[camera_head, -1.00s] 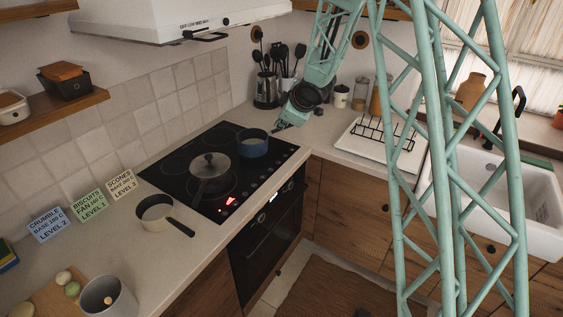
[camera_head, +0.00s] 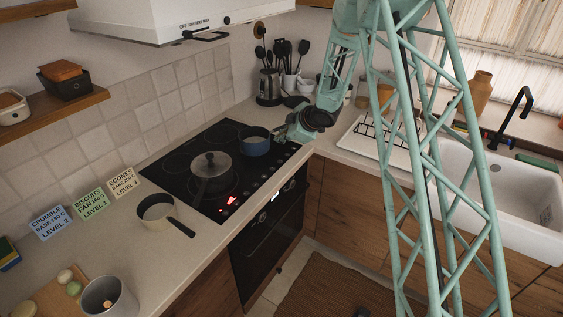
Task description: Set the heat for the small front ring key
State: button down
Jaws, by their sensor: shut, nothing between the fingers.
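The black cooktop (camera_head: 180,165) is set in the counter. Its controls run along the front right edge, and a red display (camera_head: 229,203) glows near the front corner. A lidded pan (camera_head: 210,171) stands on a front ring and a blue pot (camera_head: 255,142) stands farther right. My gripper (camera_head: 281,137) is shut and empty at the cooktop's right end, just right of the blue pot. The fingertips are small here, and I cannot tell whether they touch the surface. The single keys are too small to read.
A cream saucepan (camera_head: 158,211) stands on the counter left of the cooktop, its handle toward the front. Three recipe cards (camera_head: 92,203) lean at the wall. A utensil holder (camera_head: 268,88) stands behind my gripper. A white tray with a black rack (camera_head: 352,141) lies to the right.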

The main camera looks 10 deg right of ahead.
aim_at(280, 162)
jog(key=shift+f, duration=0.2)
dwell(0.4)
jog(key=shift+f+b, duration=3.55)
jog(key=shift+f, duration=0.65)
jog(key=shift+s+f+b, duration=0.1)
jog(key=shift+f+b, duration=0.45)
jog(key=shift+f, duration=0.35)
jog(key=shift+r, duration=0.2)
jog(key=shift+r+p, duration=0.55)
jog(key=shift+p, duration=0.1)
dwell(0.4)
jog(key=shift+r+p, duration=2)
jog(key=shift+r, duration=0.55)
